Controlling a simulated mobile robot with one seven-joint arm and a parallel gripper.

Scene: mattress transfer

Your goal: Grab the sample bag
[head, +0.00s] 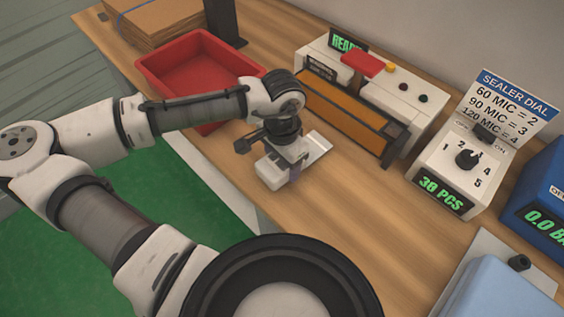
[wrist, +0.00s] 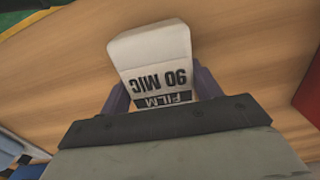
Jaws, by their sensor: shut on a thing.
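The sample bag (wrist: 152,50) is a small white packet with black print reading "FILM" and "90 MIC", upside down in the wrist view. In the head view the bag (head: 271,180) shows as a white block low over the wooden table. My gripper (wrist: 163,92) is shut on the bag, with a purple finger on each side of it. In the head view my gripper (head: 293,171) points down, and its hand partly covers the bag. I cannot tell whether the bag touches the table.
A dial box (head: 447,172) and blue machine (head: 546,190) stand right. The wood (head: 345,220) in front is clear.

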